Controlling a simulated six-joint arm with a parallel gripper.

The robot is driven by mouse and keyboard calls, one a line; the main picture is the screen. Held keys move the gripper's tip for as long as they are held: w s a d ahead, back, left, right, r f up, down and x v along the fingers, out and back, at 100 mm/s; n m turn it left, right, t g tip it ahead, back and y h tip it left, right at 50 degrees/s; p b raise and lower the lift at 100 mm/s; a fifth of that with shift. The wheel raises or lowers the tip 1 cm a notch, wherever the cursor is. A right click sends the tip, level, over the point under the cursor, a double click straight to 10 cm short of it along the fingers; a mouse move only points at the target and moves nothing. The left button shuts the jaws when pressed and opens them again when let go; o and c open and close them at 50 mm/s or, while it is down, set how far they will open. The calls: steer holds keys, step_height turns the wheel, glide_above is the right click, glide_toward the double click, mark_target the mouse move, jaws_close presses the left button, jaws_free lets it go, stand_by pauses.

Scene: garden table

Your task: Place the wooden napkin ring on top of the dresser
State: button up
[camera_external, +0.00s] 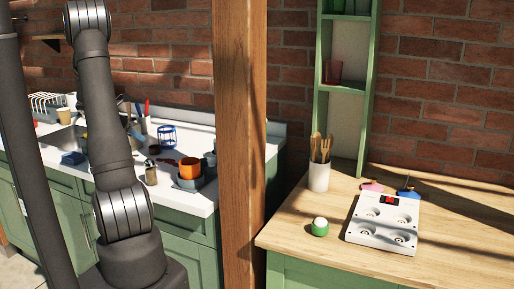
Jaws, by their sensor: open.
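I cannot make out a wooden napkin ring in this view. A green cabinet with a wooden top (290,237) and a tall narrow green shelf rising at its back stands at the right; it may be the dresser. My arm rises at the left, in front of the sink counter, and its upper end reaches the top edge of the picture. My gripper is not visible.
A wooden post (240,130) stands between the counter and cabinet. The cabinet top holds a utensil crock (319,177), a green item with a white top (320,227) and a white panel (383,222). An orange mug (190,168) and other items crowd the white counter (197,203).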

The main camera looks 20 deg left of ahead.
mark_target(152, 146)
steer(key=x, duration=1)
steer(key=shift+w+a+f, duration=0.1)
steer(key=shift+w+f, duration=0.05)
steer(key=shift+w, duration=0.15)
steer(key=shift+c, duration=0.5)
steer(key=c, duration=1)
steer(key=shift+c, duration=0.2)
